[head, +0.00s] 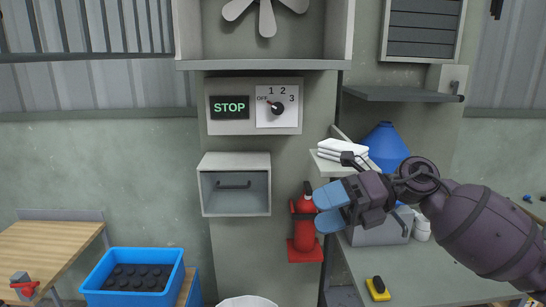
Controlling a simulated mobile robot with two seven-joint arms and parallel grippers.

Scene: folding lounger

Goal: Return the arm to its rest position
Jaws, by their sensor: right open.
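My right arm comes in from the right. My right gripper (318,209) has blue fingertips that point left, with a gap between them, and it holds nothing that I can see. Its fingertips are in front of, or just right of, the red fire extinguisher (304,230) in the picture; I cannot tell how near they are in depth. The rotary dial (278,108) on the white plate has marks OFF, 1, 2 and 3. Its pointer is turned toward OFF. Beside it a dark panel (231,107) reads STOP in green. My left gripper is not in view.
An open grey box with a handle (235,188) sits on the column. White folded cloths (343,149) and a blue container (385,146) are near my right gripper. A yellow and black item (378,288) lies on the right counter (425,275). A blue crate (96,282) stands lower left.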

